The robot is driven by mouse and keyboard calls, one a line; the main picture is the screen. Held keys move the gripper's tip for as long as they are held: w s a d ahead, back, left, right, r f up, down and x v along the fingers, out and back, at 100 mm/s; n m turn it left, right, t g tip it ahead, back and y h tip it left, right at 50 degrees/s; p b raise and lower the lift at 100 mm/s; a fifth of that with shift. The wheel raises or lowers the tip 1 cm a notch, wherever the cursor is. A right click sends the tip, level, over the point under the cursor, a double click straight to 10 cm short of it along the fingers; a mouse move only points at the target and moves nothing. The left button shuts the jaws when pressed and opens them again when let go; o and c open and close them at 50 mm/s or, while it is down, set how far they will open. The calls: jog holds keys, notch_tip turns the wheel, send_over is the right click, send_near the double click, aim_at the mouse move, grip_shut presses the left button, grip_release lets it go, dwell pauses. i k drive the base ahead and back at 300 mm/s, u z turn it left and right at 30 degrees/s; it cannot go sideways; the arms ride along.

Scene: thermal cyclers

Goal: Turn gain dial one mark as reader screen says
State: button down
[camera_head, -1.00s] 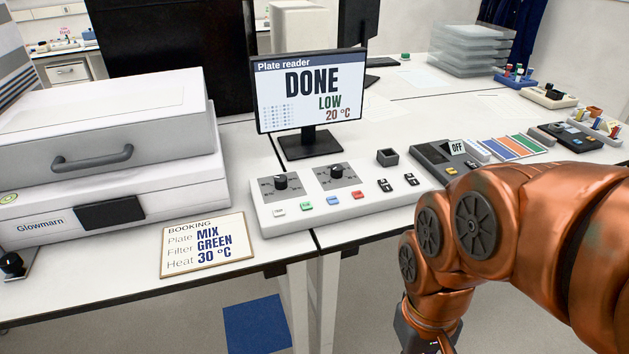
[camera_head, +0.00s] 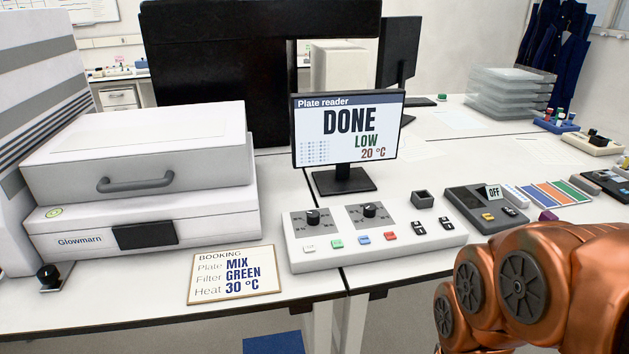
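The plate reader screen (camera_head: 348,130) stands on the bench and reads "DONE", "LOW" in green and "20 °C" in red. In front of it is a white control panel (camera_head: 400,254) with two black dials, a left dial (camera_head: 313,217) and a right dial (camera_head: 369,210), each on a grey plate. The dial labels are too small to read, so I cannot tell which is gain. Below them are white, green, blue and red buttons, with two dark switches at the right. My copper-coloured arm is at the lower right. My gripper is out of the picture.
A booking card (camera_head: 236,274) reads "MIX", "GREEN", "30 °C". The white Glowmarn machine (camera_head: 140,180) stands at left, with a black knob (camera_head: 48,275) by its front corner.

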aim_at(313, 215)
jog(key=k, duration=1.05)
jog(key=z, duration=0.15)
jog(key=i, duration=1.05)
jog(key=u, duration=1.05)
jog(key=i, duration=0.65)
jog(key=u, duration=0.65)
